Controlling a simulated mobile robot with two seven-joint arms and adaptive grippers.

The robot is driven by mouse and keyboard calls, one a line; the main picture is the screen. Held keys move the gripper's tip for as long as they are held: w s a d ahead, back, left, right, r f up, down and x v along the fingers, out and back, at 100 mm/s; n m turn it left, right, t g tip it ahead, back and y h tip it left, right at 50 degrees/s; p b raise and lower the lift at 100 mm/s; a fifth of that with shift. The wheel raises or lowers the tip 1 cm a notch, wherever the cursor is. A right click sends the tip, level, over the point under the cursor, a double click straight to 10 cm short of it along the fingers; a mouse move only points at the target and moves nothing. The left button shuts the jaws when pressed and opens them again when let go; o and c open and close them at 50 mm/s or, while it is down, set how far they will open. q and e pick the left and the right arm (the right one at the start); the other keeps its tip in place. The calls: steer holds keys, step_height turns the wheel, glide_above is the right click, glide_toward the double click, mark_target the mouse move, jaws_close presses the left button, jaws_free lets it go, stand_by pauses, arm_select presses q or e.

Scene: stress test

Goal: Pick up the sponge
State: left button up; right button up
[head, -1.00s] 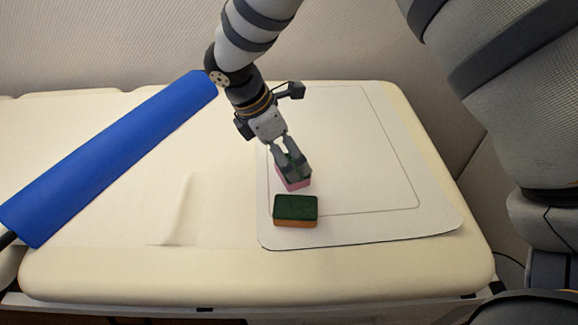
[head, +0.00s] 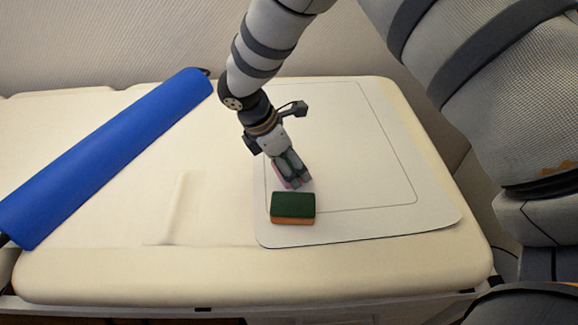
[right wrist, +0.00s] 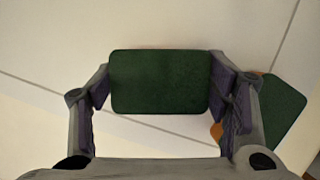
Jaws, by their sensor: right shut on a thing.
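My right gripper (head: 294,180) is low over the right part of the padded table. My left gripper is not in view.
A pale mat (head: 400,220) with a thin outline lies on the cream padded table (head: 120,270). A long blue roll (head: 110,155) lies slantwise at the left. The table between roll and mat is clear. A wall stands behind.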

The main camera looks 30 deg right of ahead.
mark_target(289, 164)
steer(key=shift+r, duration=0.1)
steer(key=shift+r, duration=0.35)
steer(key=r, duration=0.3)
steer(key=shift+s+a+r+p, duration=0.1)
steer(key=shift+s+r+p, duration=0.1)
steer(key=shift+p, duration=0.15)
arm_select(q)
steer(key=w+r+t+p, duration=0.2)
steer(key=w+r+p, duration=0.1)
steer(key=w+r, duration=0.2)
arm_select(e)
steer(key=s+a+r, duration=0.5)
steer(key=s+r, duration=0.3)
steer(key=s, duration=0.4)
steer(key=shift+s+r, duration=0.35)
steer(key=shift+o, duration=0.5)
